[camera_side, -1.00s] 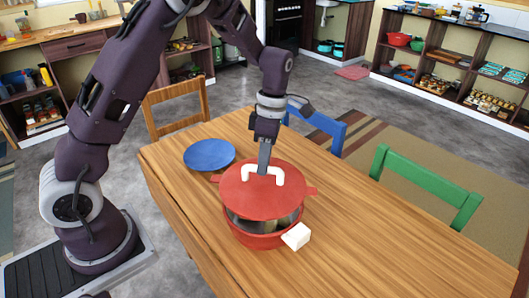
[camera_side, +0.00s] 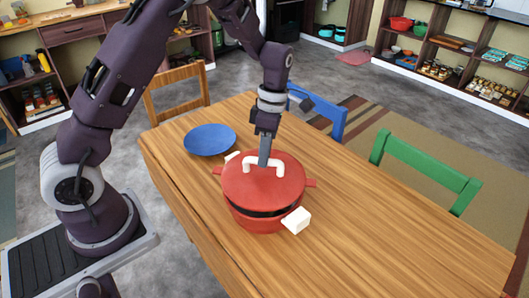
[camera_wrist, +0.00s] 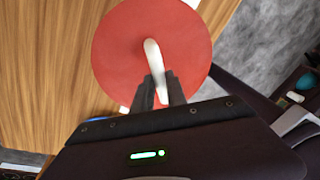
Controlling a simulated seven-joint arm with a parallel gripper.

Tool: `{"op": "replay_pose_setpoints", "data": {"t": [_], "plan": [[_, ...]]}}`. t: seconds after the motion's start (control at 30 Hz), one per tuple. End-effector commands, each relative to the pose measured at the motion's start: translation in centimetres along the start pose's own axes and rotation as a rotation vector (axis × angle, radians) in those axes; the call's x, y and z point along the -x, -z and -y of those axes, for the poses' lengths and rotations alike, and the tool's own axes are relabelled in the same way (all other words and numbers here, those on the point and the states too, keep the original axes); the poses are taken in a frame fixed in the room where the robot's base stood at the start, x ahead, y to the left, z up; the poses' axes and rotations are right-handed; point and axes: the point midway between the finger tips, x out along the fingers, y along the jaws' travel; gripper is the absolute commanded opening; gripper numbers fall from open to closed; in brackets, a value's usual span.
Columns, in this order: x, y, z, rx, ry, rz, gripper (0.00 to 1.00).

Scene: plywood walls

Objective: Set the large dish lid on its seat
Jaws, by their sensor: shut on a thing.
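The large red lid (camera_side: 262,188) with a white handle (camera_side: 281,178) is over the red dish (camera_side: 256,220) on the wooden table. A dark gap shows between lid and dish rim at the front, so the lid is just above the rim or slightly tilted there. My gripper (camera_side: 264,163) is shut on the white handle from above. In the wrist view the fingers (camera_wrist: 158,92) close on the handle (camera_wrist: 153,60), and the lid (camera_wrist: 185,40) hides the dish.
A blue plate (camera_side: 209,139) lies on the table behind and left of the dish. A green chair (camera_side: 425,175), a blue chair (camera_side: 320,117) and a wooden chair (camera_side: 175,95) stand around the table. The table's right part (camera_side: 400,240) is clear.

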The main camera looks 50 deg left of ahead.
Motion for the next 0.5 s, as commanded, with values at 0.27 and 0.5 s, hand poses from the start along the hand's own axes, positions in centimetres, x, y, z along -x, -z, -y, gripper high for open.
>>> {"op": "replay_pose_setpoints", "data": {"t": [0.27,0.5], "plan": [[-0.36,-0.04,-0.05,0.000,-0.001,0.000,0.00],[-0.40,-0.05,-0.06,0.000,-0.001,0.000,0.00]]}}
